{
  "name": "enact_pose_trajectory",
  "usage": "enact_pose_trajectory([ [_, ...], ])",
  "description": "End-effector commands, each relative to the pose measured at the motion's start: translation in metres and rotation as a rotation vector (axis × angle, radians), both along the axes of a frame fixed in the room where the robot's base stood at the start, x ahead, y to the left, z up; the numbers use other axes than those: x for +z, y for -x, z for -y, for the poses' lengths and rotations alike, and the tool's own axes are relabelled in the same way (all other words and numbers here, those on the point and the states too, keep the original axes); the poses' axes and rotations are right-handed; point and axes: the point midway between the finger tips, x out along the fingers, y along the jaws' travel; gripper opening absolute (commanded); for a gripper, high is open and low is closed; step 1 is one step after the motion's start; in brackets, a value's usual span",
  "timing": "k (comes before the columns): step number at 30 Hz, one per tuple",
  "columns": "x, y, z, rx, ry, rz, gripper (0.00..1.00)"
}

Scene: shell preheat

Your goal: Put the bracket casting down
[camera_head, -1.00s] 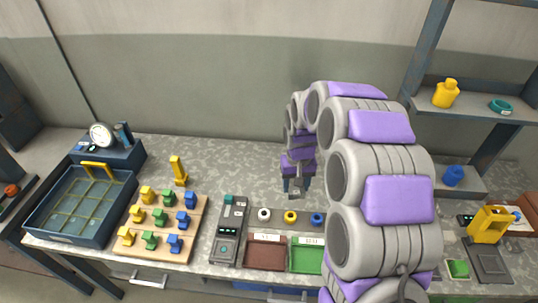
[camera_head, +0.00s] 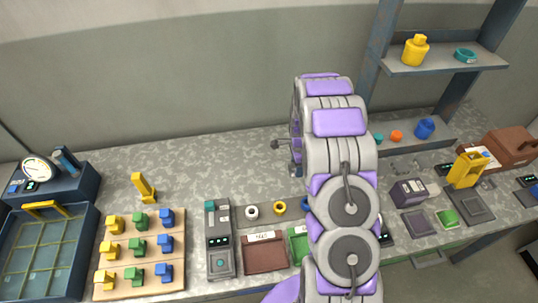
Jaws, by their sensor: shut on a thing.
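My gripper (camera_head: 297,168) is mostly hidden behind the purple and grey links of my arm, above the back middle of the speckled bench (camera_head: 225,165). Only a dark sliver of its end shows beside the arm. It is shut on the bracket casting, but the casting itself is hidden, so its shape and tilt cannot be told. I cannot tell whether it touches the bench.
A wooden board (camera_head: 120,287) with yellow, green and blue pieces, a blue tray (camera_head: 88,262) and a yellow upright piece (camera_head: 143,187) are left. A grey device (camera_head: 219,240) and brown bin (camera_head: 264,254) stand in front. A shelf (camera_head: 440,60) rises right. The back bench is clear left of my arm.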

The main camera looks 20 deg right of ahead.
Motion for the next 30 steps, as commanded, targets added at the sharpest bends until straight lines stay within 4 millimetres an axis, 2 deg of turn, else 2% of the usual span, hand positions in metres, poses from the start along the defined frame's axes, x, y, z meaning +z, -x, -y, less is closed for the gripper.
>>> enact_pose_trajectory([
  [9,-0.008,-0.056,-0.015,0.003,0.000,0.004,0.22],
  [18,-0.012,-0.101,-0.031,0.005,-0.001,0.004,0.22],
  [24,-0.013,-0.125,-0.040,0.004,0.000,0.004,0.22],
  [30,-0.015,-0.139,-0.044,0.004,-0.001,-0.001,0.22],
])
